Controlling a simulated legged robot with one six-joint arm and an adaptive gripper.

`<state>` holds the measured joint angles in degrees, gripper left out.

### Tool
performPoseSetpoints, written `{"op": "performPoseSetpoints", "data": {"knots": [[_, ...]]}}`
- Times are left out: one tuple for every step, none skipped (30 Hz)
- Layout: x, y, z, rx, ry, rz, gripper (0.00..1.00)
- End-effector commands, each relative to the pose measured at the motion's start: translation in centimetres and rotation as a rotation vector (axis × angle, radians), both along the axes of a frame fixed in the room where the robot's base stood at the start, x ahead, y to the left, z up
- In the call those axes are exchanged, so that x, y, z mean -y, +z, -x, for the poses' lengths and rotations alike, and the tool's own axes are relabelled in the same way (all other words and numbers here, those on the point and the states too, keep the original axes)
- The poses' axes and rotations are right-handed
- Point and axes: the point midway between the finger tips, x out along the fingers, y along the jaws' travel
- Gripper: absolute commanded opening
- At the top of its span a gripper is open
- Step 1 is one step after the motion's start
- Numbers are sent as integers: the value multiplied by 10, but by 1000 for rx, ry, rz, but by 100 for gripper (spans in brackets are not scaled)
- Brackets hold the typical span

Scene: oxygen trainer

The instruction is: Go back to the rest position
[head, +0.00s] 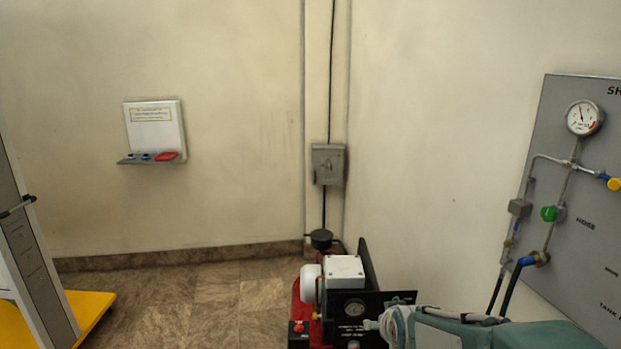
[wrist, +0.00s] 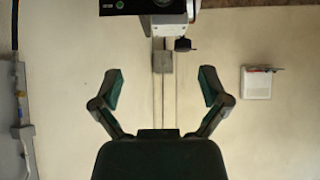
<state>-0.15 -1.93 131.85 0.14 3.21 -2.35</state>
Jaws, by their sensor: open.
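My gripper (wrist: 161,86) shows in the wrist view with its two fingers spread wide apart. It is open and nothing is between the fingers. The wrist view is upside down, with the wall and the grey switch box (wrist: 162,62) beyond the fingers. In the head view my teal and grey arm reaches in from the lower right corner, low in front of the red compressor (head: 304,310) and its black gauge panel (head: 372,303).
A grey panel (head: 590,240) with a gauge (head: 584,117), green valve (head: 549,213) and hoses is on the right wall. A white wall holder (head: 155,125) hangs left of the switch box (head: 327,164). A yellow-based stand (head: 92,308) is at left. Floor between stand and compressor is clear.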

Motion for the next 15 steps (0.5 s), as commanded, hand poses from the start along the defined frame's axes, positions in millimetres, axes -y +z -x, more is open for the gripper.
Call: {"op": "performPoseSetpoints", "data": {"knots": [[0, 12, 15, -13, -2, -2, 95], [0, 17, 24, -28, -3, -4, 95], [0, 24, 37, -46, -5, -4, 95], [0, 29, 46, -60, -6, -6, 95], [0, 33, 56, -75, -8, -7, 95], [1, 38, 69, -93, -10, -10, 95], [1, 42, 79, -107, -11, -10, 95], [1, 45, 90, -122, -13, -11, 95], [1, 49, 104, -142, -14, -12, 95], [1, 52, 114, -156, -16, -14, 95], [1, 54, 125, -170, -18, -15, 95], [1, 57, 139, -189, -20, -15, 95], [1, 60, 150, -203, -21, -16, 95], [1, 61, 160, -217, -22, -17, 95], [1, 63, 174, -237, -24, -18, 95]]}}
